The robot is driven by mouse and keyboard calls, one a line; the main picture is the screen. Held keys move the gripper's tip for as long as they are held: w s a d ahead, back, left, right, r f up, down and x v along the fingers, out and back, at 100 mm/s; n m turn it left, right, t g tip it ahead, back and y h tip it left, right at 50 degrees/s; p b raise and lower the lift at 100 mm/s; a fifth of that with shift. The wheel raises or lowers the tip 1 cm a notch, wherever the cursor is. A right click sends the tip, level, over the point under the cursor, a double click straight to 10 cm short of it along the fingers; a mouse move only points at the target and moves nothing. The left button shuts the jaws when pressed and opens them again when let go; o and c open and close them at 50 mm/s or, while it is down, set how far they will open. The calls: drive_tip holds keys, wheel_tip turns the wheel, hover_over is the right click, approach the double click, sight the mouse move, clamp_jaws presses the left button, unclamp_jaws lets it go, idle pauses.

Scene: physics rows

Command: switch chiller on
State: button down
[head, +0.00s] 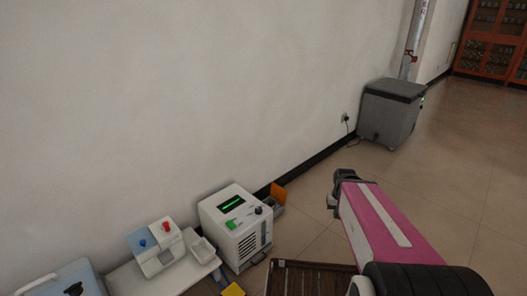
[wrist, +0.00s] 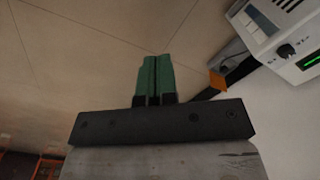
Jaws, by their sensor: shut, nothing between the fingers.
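A white box-shaped unit (head: 245,238), which looks like the chiller, stands low by the wall in the head view. It has a lit green display (head: 231,205), a green button or switch (head: 231,224), a black knob (head: 258,210) and side vents. In the wrist view the unit (wrist: 270,37) is at the upper right, partly cut off, with its knob (wrist: 286,51) and display showing. My gripper (head: 335,193) is to the right of the unit, apart from it. In the wrist view the green fingers (wrist: 155,78) are shut together and empty.
A white and blue device (head: 157,247) with red and blue knobs stands left of the unit. An orange flap or box (head: 278,195) sits behind it. A dark slatted wooden surface (head: 310,280) is in front. A grey chest (head: 391,113) stands farther back. Floor at right is clear.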

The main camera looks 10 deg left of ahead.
drive_tip(key=w+a+f+m, duration=0.2)
drive_tip(key=w+a, duration=0.4)
drive_tip(key=a, duration=0.3)
drive_tip(key=m, duration=0.6)
hover_over(229, 222)
wheel_tip(229, 222, down, 4)
drive_tip(key=shift+s+d+f, duration=0.1)
wheel_tip(229, 222, down, 14)
drive_tip(key=shift+f, duration=0.1)
